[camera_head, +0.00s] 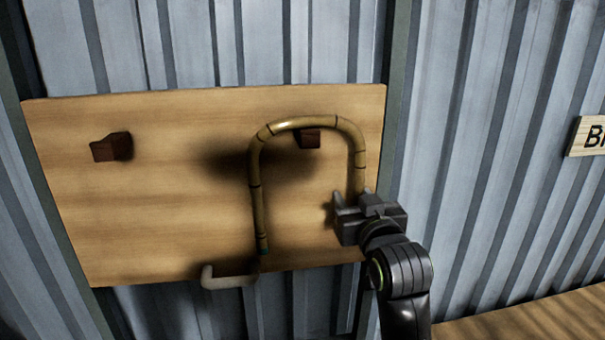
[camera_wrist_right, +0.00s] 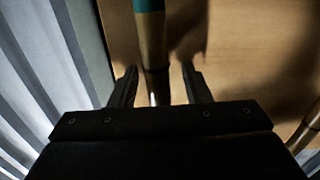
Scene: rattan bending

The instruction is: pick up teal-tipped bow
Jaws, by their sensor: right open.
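The bow (camera_head: 255,185) is a tan rattan cane bent into an upside-down U with dark bands. It hangs over the right dark-red peg (camera_head: 309,139) on a wooden board. A teal tip shows at the lower end of its left leg, and a teal band shows on the cane (camera_wrist_right: 151,45) in the right wrist view. My right gripper (camera_head: 353,198) is open at the lower part of the right leg, whose end it hides in the head view. In the right wrist view the cane runs between the spread fingers (camera_wrist_right: 159,72). My left gripper is not in view.
The wooden board (camera_head: 190,190) is fixed before a corrugated metal wall (camera_head: 490,170). An empty dark-red peg (camera_head: 111,148) sticks out at its left. A pale grey bent piece (camera_head: 230,280) shows at its lower edge. A wooden surface (camera_head: 530,312) lies at lower right.

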